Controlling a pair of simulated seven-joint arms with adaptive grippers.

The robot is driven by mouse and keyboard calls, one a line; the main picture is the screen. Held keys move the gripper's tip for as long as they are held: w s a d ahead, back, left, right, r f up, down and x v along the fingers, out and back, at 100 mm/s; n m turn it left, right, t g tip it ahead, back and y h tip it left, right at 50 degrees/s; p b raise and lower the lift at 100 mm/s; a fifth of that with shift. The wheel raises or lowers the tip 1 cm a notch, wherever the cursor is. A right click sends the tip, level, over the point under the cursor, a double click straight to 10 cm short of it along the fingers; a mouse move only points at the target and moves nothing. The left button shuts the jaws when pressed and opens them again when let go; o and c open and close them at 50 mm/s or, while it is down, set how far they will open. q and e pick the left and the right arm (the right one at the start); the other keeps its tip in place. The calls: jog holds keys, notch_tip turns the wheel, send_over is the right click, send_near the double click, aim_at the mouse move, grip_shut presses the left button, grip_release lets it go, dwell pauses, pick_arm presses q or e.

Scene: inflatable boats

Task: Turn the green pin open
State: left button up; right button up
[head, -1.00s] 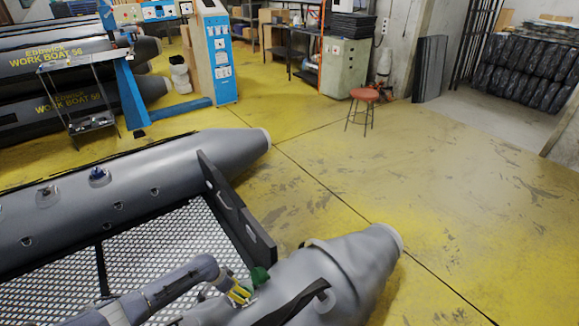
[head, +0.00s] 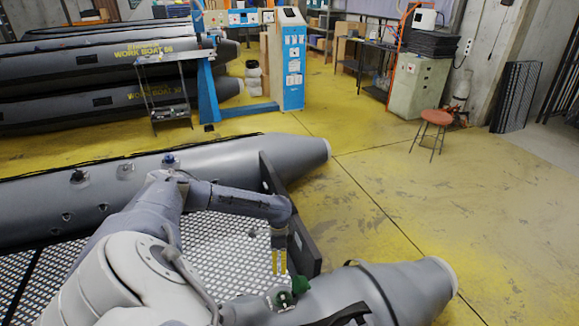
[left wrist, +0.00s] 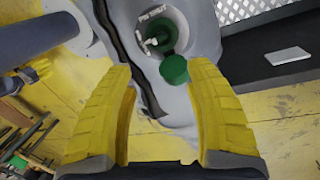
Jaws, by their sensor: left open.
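The green pin (left wrist: 166,40) sits in a round grey valve seat on the boat tube, with small white parts beside it, in the left wrist view. A round green cap (left wrist: 174,75) lies just below the seat. In the head view, small green parts (head: 285,299) show on the near tube; I cannot tell pin from cap there. My left gripper (head: 279,263) is open, its yellow fingers pointing down above the green parts. In the left wrist view the open fingers (left wrist: 163,70) stand either side of the cap, with the pin beyond their tips. My right gripper is not in view.
The grey inflatable boat has a far tube (head: 225,155), a dark transom board (head: 302,240) close to my left gripper, and a metal-mesh floor (head: 225,240). A dark strap runs beside the valve. Yellow floor with a red stool (head: 436,118) is clear at right.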

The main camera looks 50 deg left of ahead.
aim_at(280, 297)
pick_arm(q)
jog(key=f, duration=0.5)
jog(key=s+d+f, duration=0.1)
jog(key=f, duration=0.5)
jog(key=s+d+f, duration=0.1)
jog(key=f, duration=0.5)
jog(key=shift+s+d, duration=0.15)
jog(key=shift+d, duration=0.05)
